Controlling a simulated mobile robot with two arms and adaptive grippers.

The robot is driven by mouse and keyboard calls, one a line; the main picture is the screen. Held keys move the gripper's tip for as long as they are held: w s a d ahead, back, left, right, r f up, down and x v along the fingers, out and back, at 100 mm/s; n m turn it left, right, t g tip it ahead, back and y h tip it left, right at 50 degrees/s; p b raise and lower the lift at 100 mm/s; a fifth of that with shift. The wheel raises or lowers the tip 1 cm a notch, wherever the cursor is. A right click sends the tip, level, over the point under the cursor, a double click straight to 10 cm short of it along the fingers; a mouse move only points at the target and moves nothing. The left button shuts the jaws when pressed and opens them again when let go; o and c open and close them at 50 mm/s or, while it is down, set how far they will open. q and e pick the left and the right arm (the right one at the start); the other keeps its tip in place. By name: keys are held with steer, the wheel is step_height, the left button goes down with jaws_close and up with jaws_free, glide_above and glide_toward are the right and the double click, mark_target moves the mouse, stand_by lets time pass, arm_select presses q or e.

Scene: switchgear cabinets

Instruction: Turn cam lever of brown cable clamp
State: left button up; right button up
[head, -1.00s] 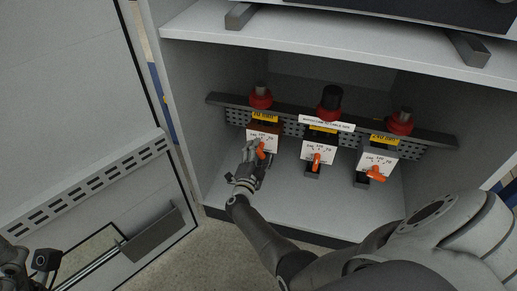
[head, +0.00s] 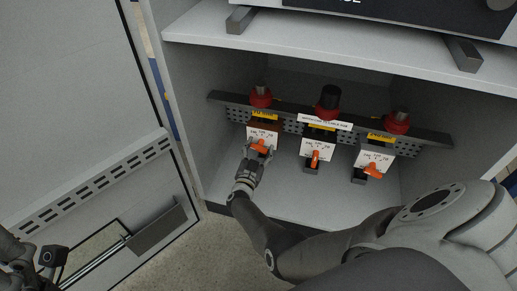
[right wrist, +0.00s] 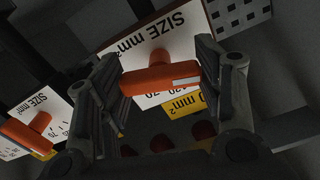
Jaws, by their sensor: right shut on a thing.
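The brown cable clamp (head: 266,126) is the left one of three on a rail in the cabinet. It has a red top, a yellow label and a white dial plate (head: 256,134). Its orange cam lever (head: 262,149) lies nearly crosswise. My right gripper (head: 256,153) is at this lever from below. In the right wrist view the lever (right wrist: 160,78) sits between the two fingers (right wrist: 162,88), which are shut on it. The clamp's lower body is partly hidden by the gripper. Part of my left arm (head: 20,258) shows at the lower left; its finger state is unclear.
The middle clamp (head: 318,145) and right clamp (head: 376,160) stand to the right, each with an orange lever. The middle clamp's lever is close beside my gripper in the right wrist view (right wrist: 28,132). A shelf (head: 330,50) is above; the open door (head: 80,120) is left.

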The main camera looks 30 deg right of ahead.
stand_by(0.5)
steer(key=o, duration=1)
steer(key=shift+o, duration=0.2)
